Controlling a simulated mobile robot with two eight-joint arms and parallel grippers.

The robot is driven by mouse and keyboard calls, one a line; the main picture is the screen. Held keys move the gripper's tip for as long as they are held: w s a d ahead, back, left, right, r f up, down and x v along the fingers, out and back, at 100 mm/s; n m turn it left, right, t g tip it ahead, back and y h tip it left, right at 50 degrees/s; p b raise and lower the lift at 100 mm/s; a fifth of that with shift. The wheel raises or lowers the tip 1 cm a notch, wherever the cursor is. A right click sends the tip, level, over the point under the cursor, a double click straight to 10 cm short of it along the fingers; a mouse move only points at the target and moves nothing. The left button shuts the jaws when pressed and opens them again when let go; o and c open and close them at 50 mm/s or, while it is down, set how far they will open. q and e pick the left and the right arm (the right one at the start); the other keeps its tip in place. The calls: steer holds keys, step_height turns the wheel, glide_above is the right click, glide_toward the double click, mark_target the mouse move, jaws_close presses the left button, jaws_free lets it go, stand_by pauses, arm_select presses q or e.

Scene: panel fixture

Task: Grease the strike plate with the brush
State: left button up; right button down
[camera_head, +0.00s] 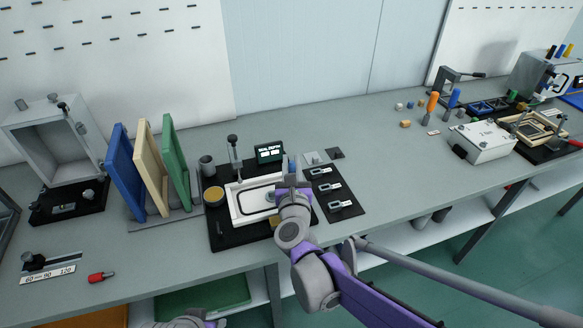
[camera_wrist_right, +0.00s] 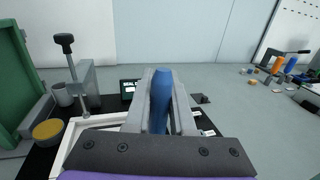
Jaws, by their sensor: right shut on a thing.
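My right gripper (camera_head: 290,188) is over the right part of a white-framed panel fixture (camera_head: 236,211). In the right wrist view, its fingers (camera_wrist_right: 160,105) are shut on an upright blue handle (camera_wrist_right: 161,100), which looks like the brush. The bristle end is hidden behind the gripper body. A round pot with a yellow top (camera_head: 214,196), perhaps grease, stands at the fixture's left; it also shows in the wrist view (camera_wrist_right: 47,131). My left gripper is not in view.
A post clamp (camera_head: 234,150) and a small dark display (camera_head: 269,152) stand behind the fixture. Several metal latches lie on a black mat (camera_head: 345,192) at its right. Blue, cream and green boards (camera_head: 152,170) stand at left.

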step_height(320, 180, up, 3)
steer(key=shift+f+p, duration=0.2)
steer(key=shift+p, duration=0.55)
